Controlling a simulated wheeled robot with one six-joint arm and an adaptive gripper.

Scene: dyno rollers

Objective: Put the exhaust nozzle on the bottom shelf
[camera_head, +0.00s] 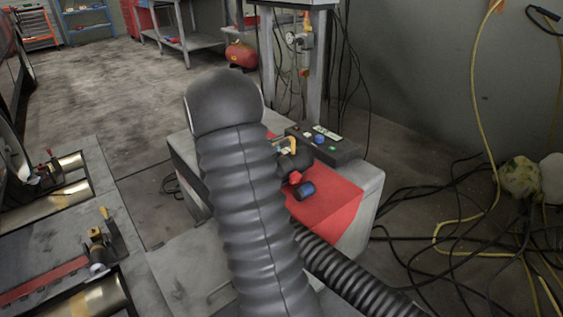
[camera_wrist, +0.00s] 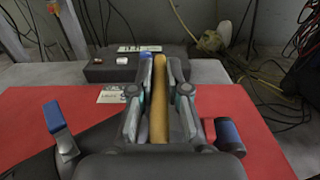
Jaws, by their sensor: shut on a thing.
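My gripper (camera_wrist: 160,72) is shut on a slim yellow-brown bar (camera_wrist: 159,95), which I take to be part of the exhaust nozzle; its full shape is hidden. In the head view, the yellow piece (camera_head: 292,146) shows above the red-topped grey cabinet, partly behind my thick black ribbed arm. In the wrist view the fingers lie on both sides of the bar, over the red top (camera_wrist: 275,160). A blue rack (camera_head: 85,28) and an orange-red rack (camera_head: 38,42) stand far off at the upper left; I cannot tell which holds the bottom shelf.
A dark control box (camera_head: 330,150) with buttons sits on the grey cabinet (camera_head: 365,205). Roller beds (camera_head: 90,305) and a car edge are on the left. Tangled cables (camera_head: 445,225) cover the right floor. Open floor (camera_head: 90,100) lies at the upper left, before a grey bench (camera_head: 195,42).

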